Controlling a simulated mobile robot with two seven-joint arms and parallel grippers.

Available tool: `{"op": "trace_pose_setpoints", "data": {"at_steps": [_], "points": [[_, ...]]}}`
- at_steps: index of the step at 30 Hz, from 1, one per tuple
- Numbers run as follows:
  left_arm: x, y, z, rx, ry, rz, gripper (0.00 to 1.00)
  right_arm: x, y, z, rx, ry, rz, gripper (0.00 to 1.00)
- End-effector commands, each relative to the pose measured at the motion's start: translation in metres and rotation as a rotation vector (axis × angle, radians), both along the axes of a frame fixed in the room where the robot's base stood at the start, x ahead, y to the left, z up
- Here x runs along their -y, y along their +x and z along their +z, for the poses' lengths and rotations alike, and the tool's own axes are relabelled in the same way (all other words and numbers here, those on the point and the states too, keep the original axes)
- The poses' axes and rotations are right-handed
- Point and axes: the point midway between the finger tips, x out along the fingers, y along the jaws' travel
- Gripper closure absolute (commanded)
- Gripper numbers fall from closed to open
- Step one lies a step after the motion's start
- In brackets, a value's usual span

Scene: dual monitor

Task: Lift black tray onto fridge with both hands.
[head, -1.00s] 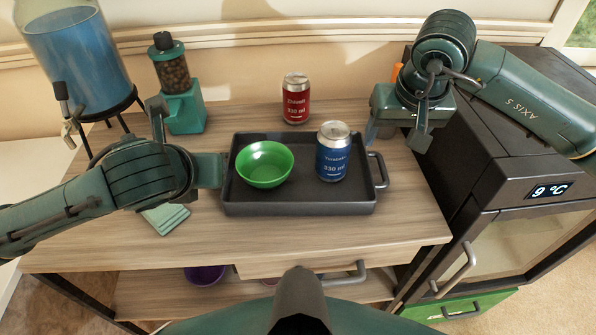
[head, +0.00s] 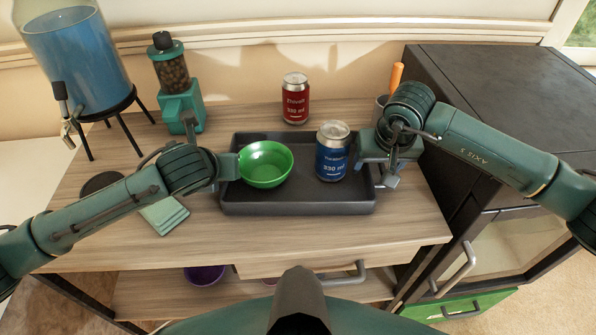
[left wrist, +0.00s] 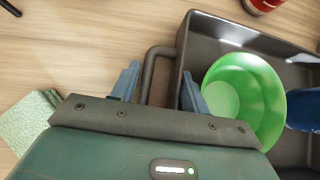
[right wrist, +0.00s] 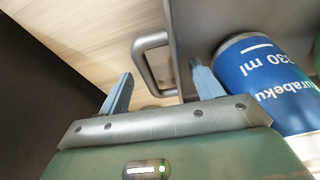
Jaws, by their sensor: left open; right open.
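The black tray (head: 300,204) lies on the wooden table and holds a green bowl (head: 265,164) and a blue can (head: 332,152). My left gripper (left wrist: 160,88) is open, its fingers on either side of the tray's left handle (left wrist: 150,70). My right gripper (right wrist: 160,92) is open, with the tray's right handle (right wrist: 148,62) between its fingertips; the blue can (right wrist: 268,80) is close beside it. In the head view both handles are mostly hidden by my grippers. The dark fridge (head: 490,100) stands right of the table, lower part with a glass door.
A red can (head: 295,98) stands behind the tray. A blue drink dispenser (head: 78,55) and a green jar grinder (head: 180,85) stand at the back left. A pale green cloth stack (head: 165,214) lies at left. The fridge top looks clear.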

Motion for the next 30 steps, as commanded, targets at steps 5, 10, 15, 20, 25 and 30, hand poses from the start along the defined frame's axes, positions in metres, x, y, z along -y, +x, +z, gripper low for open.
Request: {"op": "trace_pose_setpoints", "data": {"at_steps": [5,10,15,20,25,30], "points": [[0.0,-0.0003,0.0,0.0,0.0,0.0,0.61,-0.0001,-0.0001,0.0003,0.0,0.0,0.0,0.41],[0.0,-0.0003,0.0001,0.0,0.0,0.0,0.75,-0.0002,-0.0001,0.0004,0.0,0.0,0.0,0.55],[0.0,-0.0004,0.0002,0.0,-0.001,0.001,0.89,-0.0001,-0.0001,0.0006,0.0,0.0,0.0,0.69],[-0.0001,-0.0003,0.0003,0.0,-0.001,0.001,0.96,-0.0001,-0.0001,0.0006,0.0,0.0,0.0,0.82],[-0.0001,-0.0004,0.0004,0.0,-0.001,0.001,0.96,0.0,0.0,0.0007,0.0,0.0,0.0,0.96],[0.0001,0.0004,0.0024,0.004,-0.002,0.001,0.96,-0.0001,0.0007,0.0024,0.004,0.001,-0.001,0.96]]}}
